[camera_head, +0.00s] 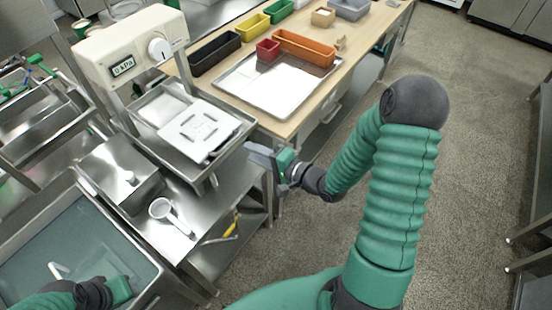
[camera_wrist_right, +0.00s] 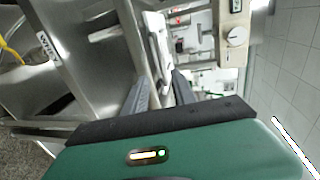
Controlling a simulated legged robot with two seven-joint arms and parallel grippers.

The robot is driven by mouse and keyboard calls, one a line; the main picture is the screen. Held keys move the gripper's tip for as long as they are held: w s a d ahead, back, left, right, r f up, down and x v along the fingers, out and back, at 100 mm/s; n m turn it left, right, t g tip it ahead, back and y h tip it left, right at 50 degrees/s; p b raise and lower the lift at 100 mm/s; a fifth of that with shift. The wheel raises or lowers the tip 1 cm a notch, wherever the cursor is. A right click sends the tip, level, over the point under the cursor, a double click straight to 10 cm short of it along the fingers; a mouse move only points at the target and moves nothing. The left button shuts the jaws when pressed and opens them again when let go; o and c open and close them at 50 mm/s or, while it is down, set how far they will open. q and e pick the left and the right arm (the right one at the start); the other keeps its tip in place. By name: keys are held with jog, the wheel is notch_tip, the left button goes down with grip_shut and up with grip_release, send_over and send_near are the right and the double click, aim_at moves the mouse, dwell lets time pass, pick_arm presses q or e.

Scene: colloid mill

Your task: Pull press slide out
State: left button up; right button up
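The press (camera_head: 135,45) is a cream unit with a dial and a small kPa display. Below it, a white plate with a slotted pattern, apparently the press slide (camera_head: 200,130), lies on a metal tray (camera_head: 232,142). My right gripper (camera_head: 250,152) is just right of the tray's front corner. In the right wrist view, its two grey fingers (camera_wrist_right: 160,80) are apart, with a pale plate edge (camera_wrist_right: 155,45) ahead between them; contact cannot be told. My left gripper (camera_head: 118,290) is over the sink at bottom left, its fingers unclear.
A wooden table (camera_head: 375,35) right of the press holds a metal tray with white surface (camera_head: 270,85), an orange bin (camera_head: 305,47) and other coloured bins. A metal scoop (camera_head: 165,212) lies on the steel bench below the press. The floor on the right is open.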

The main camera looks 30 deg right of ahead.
jog(key=p+v, duration=0.4)
jog(key=v, duration=0.5)
jog(key=shift+d+p, duration=0.15)
jog(key=shift+p, duration=0.15)
jog(key=shift+f, duration=0.1)
notch_tip(320, 180, down, 4)
jog(key=w+n+g+h, duration=0.2)
jog(key=n+g+h, duration=0.1)
jog(key=n+g, duration=0.25)
jog(key=s+a+r+n+g+h+p, duration=0.1)
jog(key=s+a+r+n+g+h, duration=0.1)
jog(key=s+a+r+n+g, duration=0.4)
jog(key=shift+s+a+n+p, duration=0.35)
jog(key=shift+s+a+n, duration=0.9)
jog(key=shift+s+a, duration=0.35)
